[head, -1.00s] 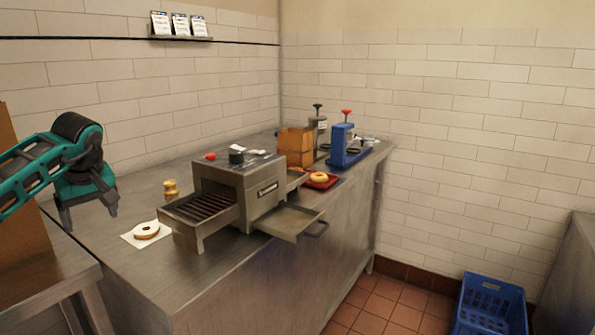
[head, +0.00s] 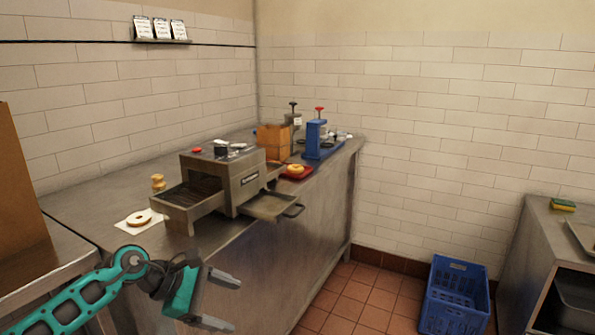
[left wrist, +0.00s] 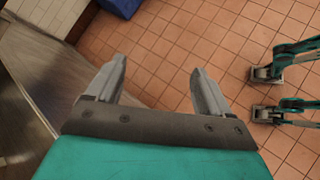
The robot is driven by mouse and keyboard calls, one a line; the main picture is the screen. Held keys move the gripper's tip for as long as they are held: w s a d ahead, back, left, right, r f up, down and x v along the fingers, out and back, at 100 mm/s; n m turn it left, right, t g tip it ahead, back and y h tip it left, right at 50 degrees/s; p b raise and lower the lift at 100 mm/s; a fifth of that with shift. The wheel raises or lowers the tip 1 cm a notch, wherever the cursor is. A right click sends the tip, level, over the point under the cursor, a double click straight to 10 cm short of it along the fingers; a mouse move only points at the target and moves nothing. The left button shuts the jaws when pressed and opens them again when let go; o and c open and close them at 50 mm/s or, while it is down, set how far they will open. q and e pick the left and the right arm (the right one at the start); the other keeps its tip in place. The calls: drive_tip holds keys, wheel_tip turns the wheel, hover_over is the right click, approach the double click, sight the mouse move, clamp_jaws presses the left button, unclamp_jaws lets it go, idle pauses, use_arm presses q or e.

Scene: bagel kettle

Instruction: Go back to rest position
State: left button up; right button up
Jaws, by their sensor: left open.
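My left gripper (head: 224,301) is at the lower left of the head view, in front of the steel counter (head: 275,262) and apart from it. Its two fingers are spread with nothing between them. In the left wrist view the left gripper (left wrist: 157,88) points down over bare floor tiles, open and empty. My right gripper does not show in the head view. In the left wrist view a teal arm with a gripper (left wrist: 265,73) shows at the right edge, and similar teal and grey parts show below it; I cannot tell its jaw state.
On the counter stand a conveyor toaster (head: 222,175), a bagel on paper (head: 139,218), a bagel on a red tray (head: 296,170), a wooden box (head: 273,139) and a blue press (head: 317,138). A blue crate (head: 455,295) sits on the floor. The tiled floor between is clear.

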use_arm(q)
drive_tip(key=s+d+r+n+t+h, duration=0.1)
drive_tip(key=s+d+n+t+h, duration=0.4)
drive_tip(key=d+n, duration=0.55)
drive_tip(key=s+a+f+m+t+y, duration=0.1)
drive_tip(key=s+a+f+m+y, duration=0.5)
drive_tip(key=m, duration=0.8)
drive_tip(key=s+a+f+m+t+y, duration=0.1)
drive_tip(key=s+a+f+m+y, duration=0.5)
drive_tip(key=s+f+m, duration=0.6)
drive_tip(key=a+m+p, duration=0.1)
drive_tip(key=m, duration=0.2)
drive_tip(key=shift+s+a+y, duration=0.15)
drive_tip(key=shift+s+y, duration=0.15)
drive_tip(key=shift+s, duration=0.05)
drive_tip(key=shift+c, duration=0.3)
